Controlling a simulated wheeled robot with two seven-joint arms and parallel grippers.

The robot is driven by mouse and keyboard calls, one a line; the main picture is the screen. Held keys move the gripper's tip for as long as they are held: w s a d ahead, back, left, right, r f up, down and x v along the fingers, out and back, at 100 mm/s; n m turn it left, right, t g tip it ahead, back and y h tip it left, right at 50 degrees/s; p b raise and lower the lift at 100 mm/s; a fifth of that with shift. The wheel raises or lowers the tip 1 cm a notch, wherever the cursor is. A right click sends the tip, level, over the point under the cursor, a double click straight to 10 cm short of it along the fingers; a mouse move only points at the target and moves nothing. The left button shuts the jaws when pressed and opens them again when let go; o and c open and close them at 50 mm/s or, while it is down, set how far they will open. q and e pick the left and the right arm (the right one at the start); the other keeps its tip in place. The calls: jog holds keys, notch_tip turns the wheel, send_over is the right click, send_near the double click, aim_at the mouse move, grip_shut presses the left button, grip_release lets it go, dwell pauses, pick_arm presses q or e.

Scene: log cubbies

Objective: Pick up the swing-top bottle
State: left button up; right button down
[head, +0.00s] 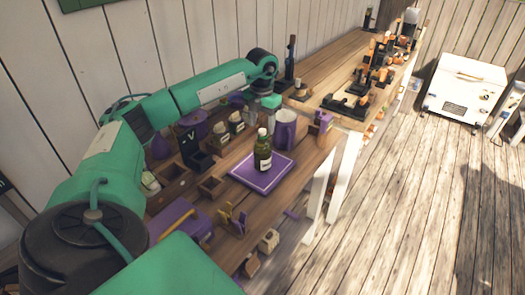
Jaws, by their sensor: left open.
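A dark green bottle (263,154) with a pale label and white top, which looks like the swing-top bottle, stands upright on a purple square board (244,172). My left gripper (262,117) is just behind and above the bottle's top in the head view. It is open, with pale grey fingers pointing down. I cannot tell how far it is from the bottle; the bottle is not held. My right gripper is not in view.
A purple mug (285,129) stands right behind the bottle. Small wooden boxes (211,187) and purple items crowd the left of the wooden shelf top. Dark and orange tools (352,104) lie farther back. A white chest (464,88) stands on the plank floor (400,200).

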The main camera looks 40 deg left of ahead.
aim_at(262, 129)
pick_arm(q)
jog(key=shift+d+f+p, duration=0.15)
jog(key=shift+f+p, duration=0.45)
jog(key=shift+f, duration=1.2)
grip_shut()
